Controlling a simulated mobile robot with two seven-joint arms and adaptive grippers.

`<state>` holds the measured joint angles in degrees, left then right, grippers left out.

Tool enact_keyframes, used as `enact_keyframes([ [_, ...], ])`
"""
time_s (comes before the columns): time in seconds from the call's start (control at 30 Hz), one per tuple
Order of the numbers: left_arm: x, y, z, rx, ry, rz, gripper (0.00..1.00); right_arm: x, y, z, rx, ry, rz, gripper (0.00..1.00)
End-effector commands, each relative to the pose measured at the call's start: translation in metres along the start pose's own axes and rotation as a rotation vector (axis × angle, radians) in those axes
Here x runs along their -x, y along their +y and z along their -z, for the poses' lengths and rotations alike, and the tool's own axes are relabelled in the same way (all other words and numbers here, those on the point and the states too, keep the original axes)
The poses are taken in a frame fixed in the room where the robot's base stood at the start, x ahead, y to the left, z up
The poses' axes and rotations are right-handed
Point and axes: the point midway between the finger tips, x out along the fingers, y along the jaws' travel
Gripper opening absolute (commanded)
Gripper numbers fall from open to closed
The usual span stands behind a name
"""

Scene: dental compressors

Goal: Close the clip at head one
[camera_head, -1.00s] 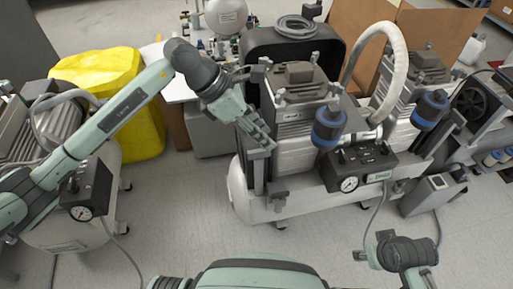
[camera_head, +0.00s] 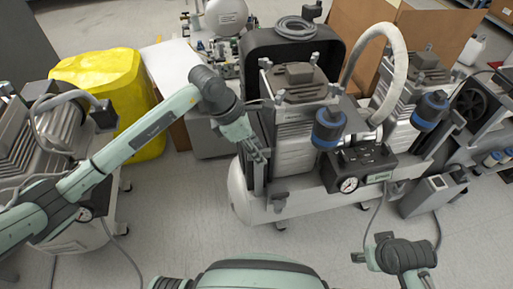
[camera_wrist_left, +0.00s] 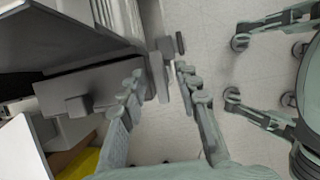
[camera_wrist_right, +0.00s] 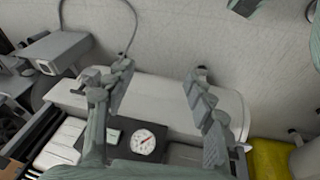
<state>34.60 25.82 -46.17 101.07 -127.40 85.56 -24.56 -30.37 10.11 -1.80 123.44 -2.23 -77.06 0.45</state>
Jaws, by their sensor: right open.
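The compressor's left head (camera_head: 295,125) is a finned grey block on a white tank (camera_head: 240,195). A grey upright bar (camera_head: 258,182), which may be the clip, stands at this head's left front side. My left gripper (camera_head: 258,152) is at the top of that bar, fingers pointing down. In the left wrist view its fingers are apart on either side of a grey piece (camera_wrist_left: 158,76); I cannot tell whether they touch it. My right gripper (camera_wrist_right: 160,70) is open and empty, with the tank and a gauge (camera_wrist_right: 143,141) beyond it in its wrist view.
A black control box with a gauge (camera_head: 348,184) and a blue-banded filter (camera_head: 328,128) sit right of the left head. A pale hose (camera_head: 396,55) arches over the compressor. A yellow bag (camera_head: 140,105) and another compressor stand at left.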

Motion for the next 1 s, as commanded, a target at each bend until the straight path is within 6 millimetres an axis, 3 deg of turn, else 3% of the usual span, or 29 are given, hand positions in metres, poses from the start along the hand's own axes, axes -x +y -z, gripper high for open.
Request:
enact_keyframes([
  [0.07,0.0,0.0,0.0,0.0,0.0,0.0,0.32,0.0,0.0,0.0,0.0,-0.001,0.0,0.55],
  [0.33,0.0,0.0,0.0,0.0,-0.001,0.001,0.0,0.0,0.001,-0.001,0.003,-0.003,-0.002,0.55],
  [0.73,-0.001,0.0,0.0,-0.025,-0.001,0.011,0.0,0.0,0.004,-0.001,0.009,-0.007,-0.011,0.55],
  [1.0,-0.002,0.002,0.001,-0.135,-0.002,0.055,0.0,0.041,0.009,0.001,0.003,0.018,-0.029,0.55],
])
